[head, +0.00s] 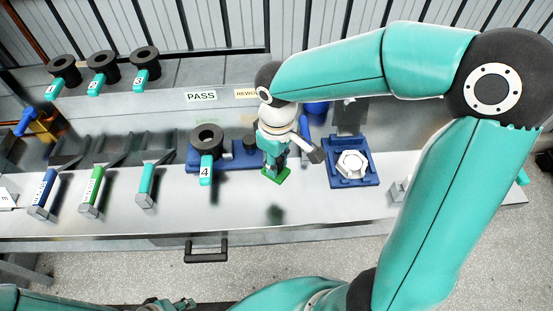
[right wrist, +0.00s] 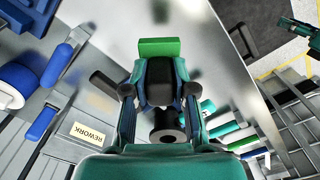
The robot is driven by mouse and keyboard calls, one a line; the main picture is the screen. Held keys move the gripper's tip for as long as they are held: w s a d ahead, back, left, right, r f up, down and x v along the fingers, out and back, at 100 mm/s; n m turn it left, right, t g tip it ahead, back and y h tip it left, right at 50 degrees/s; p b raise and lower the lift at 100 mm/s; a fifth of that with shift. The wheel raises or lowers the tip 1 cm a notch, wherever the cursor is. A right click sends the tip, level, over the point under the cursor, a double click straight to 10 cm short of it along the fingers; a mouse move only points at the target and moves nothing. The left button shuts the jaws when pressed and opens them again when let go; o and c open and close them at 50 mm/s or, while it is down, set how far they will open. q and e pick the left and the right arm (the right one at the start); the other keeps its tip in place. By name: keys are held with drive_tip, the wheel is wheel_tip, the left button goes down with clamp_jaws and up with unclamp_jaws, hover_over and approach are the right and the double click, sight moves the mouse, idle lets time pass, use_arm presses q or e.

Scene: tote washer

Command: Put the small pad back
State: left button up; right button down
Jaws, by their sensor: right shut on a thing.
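The small green pad (head: 276,176) is in my right gripper (head: 274,160), which points down over the front middle of the steel bench. In the right wrist view the pad is a flat green block (right wrist: 159,47) beyond the fingertips of the right gripper (right wrist: 160,84), which is shut on it. A dark green reflection or shadow lies on the bench below, and the pad looks held above the surface. A teal and dark part at the bottom edge of the head view looks like my left gripper (head: 166,304); it is mostly cut off.
Left of the pad, a dark ring with tag 4 (head: 207,140) sits on a blue fixture. Right is a blue holder (head: 369,178) with a white hexagonal part. Blue, green (head: 91,187) and teal tools stand left. Three tagged rings sit on the back shelf. PASS (head: 201,96) and REWORK signs stand behind.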

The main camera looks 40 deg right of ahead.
drive_tip(key=shift+f+b, duration=3.1)
drive_tip(key=shift+f, duration=0.4)
drive_tip(key=shift+s+f+b, duration=0.1)
drive_tip(key=shift+f+b, duration=0.3)
drive_tip(key=shift+f, duration=0.05)
drive_tip(key=shift+f+b, duration=0.65)
drive_tip(key=shift+f, duration=0.05)
drive_tip(key=shift+f+b, duration=0.6)
drive_tip(key=shift+f, duration=0.05)
drive_tip(key=shift+f, duration=0.15)
